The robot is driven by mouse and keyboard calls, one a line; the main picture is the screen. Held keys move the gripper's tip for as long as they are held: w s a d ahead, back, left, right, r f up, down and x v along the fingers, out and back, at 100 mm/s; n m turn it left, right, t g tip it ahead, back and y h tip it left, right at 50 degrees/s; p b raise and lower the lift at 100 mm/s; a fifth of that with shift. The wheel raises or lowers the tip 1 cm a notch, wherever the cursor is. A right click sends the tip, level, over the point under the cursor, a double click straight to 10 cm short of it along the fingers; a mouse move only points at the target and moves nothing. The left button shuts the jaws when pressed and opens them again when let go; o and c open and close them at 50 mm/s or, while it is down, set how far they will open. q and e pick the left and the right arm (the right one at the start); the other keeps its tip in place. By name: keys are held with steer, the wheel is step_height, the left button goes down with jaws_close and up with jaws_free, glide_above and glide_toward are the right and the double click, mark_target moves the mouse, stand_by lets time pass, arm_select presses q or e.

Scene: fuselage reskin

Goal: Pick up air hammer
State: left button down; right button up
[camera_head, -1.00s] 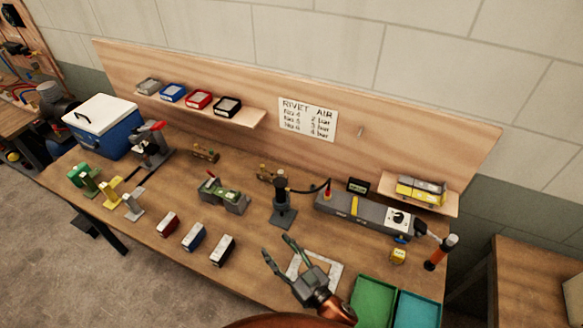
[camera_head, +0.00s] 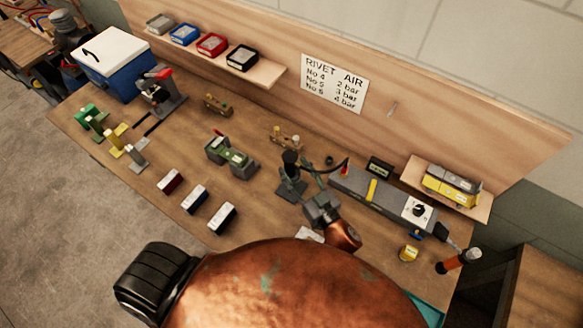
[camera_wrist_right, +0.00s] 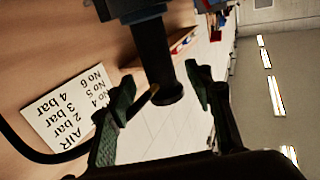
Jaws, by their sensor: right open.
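The air hammer, which I take to be the dark upright tool (camera_head: 291,161), stands in a dark stand (camera_head: 290,188) at the middle of the bench, with a hose running right from it. My right gripper (camera_head: 306,182) is at its front right side, partly hidden by my copper arm. In the right wrist view, which is turned over, the dark cylinder of the tool (camera_wrist_right: 159,58) reaches down between the two green-padded fingers. My right gripper (camera_wrist_right: 163,92) is open around its round end, with a gap at the right finger; contact at the left is unclear. My left gripper is not in view.
A grey air unit (camera_head: 380,198) lies right of the tool, with an orange-handled tool (camera_head: 455,262) at its end. A green vise-like tool (camera_head: 230,153) is at left. Small boxes (camera_head: 194,199) line the front. The back panel with a sign (camera_head: 335,83) rises behind.

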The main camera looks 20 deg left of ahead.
steer(key=b+x, duration=0.1)
steer(key=x, duration=0.1)
steer(key=shift+w+a, duration=0.15)
steer(key=shift+a, duration=0.15)
steer(key=shift+w+a, duration=0.2)
steer(key=shift+a, duration=0.15)
steer(key=shift+r, duration=0.1)
steer(key=c, duration=1.3)
steer(key=shift+r, duration=0.15)
jaws_close()
steer(key=shift+r, duration=0.1)
step_height(320, 180, up, 18)
steer(key=p, duration=0.1)
steer(key=shift+p, duration=0.35)
